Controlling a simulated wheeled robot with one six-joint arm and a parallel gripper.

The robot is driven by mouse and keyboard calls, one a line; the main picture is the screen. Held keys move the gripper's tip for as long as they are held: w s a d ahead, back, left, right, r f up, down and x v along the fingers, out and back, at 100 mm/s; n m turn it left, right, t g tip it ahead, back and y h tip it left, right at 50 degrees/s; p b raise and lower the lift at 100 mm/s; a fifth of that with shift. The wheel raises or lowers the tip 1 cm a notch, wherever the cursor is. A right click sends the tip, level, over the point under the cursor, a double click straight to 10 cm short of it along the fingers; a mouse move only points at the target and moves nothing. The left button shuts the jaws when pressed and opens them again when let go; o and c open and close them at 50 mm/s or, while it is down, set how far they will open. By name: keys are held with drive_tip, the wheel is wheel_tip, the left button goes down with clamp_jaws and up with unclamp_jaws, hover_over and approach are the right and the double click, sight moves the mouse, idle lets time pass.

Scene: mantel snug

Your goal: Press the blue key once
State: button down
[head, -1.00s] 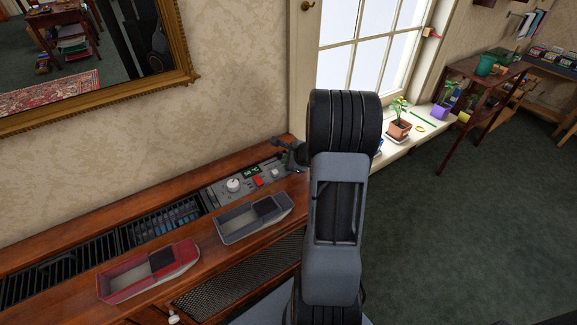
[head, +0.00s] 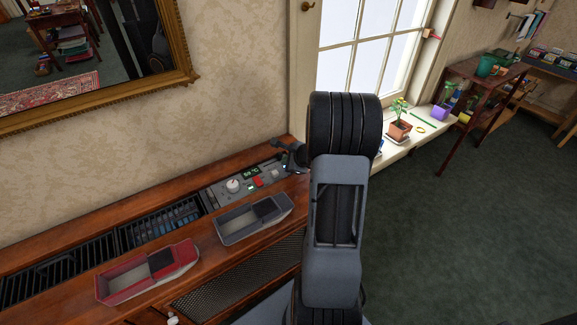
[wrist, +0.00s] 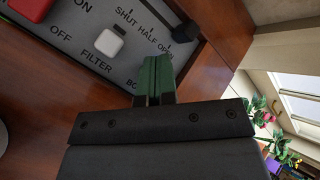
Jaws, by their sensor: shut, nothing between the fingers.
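The grey control panel (head: 216,194) is set into the wooden cabinet top; it also shows in the wrist view (wrist: 68,48). No blue key is visible in either view. A label starting "BO" (wrist: 131,84) is partly covered by my gripper, and the panel beyond it is hidden. My gripper (wrist: 155,66) is shut and empty, its dark green fingertips over the panel's edge near the slider. In the head view my gripper (head: 277,143) is at the panel's right end. I cannot tell whether the fingertips touch anything.
A white key (wrist: 110,42) labelled FILTER and a red switch (wrist: 32,8) are left of the fingers. A slider (wrist: 158,14) marked SHUT, HALF, OPEN lies just above them. The wall is behind.

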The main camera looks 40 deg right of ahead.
drive_tip(key=shift+r+p, duration=0.45)
drive_tip(key=shift+r, duration=0.35)
drive_tip(key=shift+r, duration=0.1)
drive_tip(key=shift+r+p, duration=2)
drive_tip(key=shift+r, duration=0.4)
